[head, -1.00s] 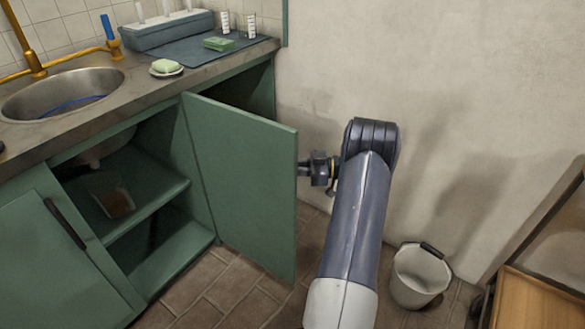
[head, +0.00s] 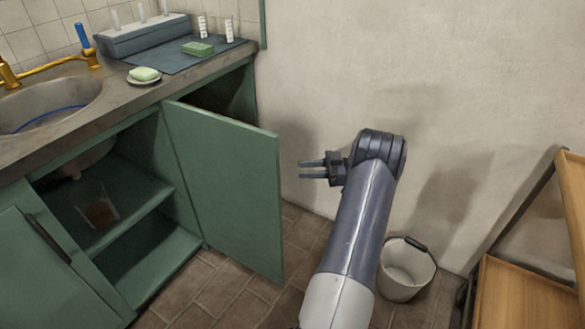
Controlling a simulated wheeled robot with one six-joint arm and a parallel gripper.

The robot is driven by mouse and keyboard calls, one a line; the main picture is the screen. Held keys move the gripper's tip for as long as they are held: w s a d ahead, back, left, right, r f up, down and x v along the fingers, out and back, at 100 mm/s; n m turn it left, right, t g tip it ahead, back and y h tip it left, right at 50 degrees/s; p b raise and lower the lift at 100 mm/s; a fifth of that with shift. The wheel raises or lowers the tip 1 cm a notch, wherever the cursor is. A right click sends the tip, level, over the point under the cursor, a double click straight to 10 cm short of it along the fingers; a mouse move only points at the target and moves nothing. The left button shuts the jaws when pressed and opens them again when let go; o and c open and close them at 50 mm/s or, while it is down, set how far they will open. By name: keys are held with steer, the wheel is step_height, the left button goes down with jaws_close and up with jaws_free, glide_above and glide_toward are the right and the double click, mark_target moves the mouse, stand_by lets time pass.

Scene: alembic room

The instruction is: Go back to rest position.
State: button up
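My gripper (head: 303,170) is in the head view, right of the open green cabinet door (head: 225,190). Its two fingers point left toward the door and stand apart with a gap between them. Nothing is between the fingers. The fingertips are clear of the door's free edge. My arm reaches up from the bottom of the picture and bends at the wrist in front of the plain wall.
The sink cabinet's shelf (head: 110,215) holds a small brown item (head: 99,212). The counter (head: 120,101) carries a soap dish (head: 144,82) and a green sponge (head: 198,48). A white bucket (head: 405,272) stands on the floor; a wooden shelf unit (head: 525,295) is at right.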

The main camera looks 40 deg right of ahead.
steer(key=shift+s+d, duration=0.3)
steer(key=shift+d, duration=0.15)
steer(key=shift+a, duration=0.1)
steer(key=b+x, duration=0.1)
steer(key=x, duration=0.9)
steer(key=shift+w+a+b, duration=0.25)
steer(key=shift+a+b, duration=0.05)
steer(key=shift+b, duration=0.1)
steer(key=shift+s, duration=0.1)
steer(key=shift+f, duration=0.1)
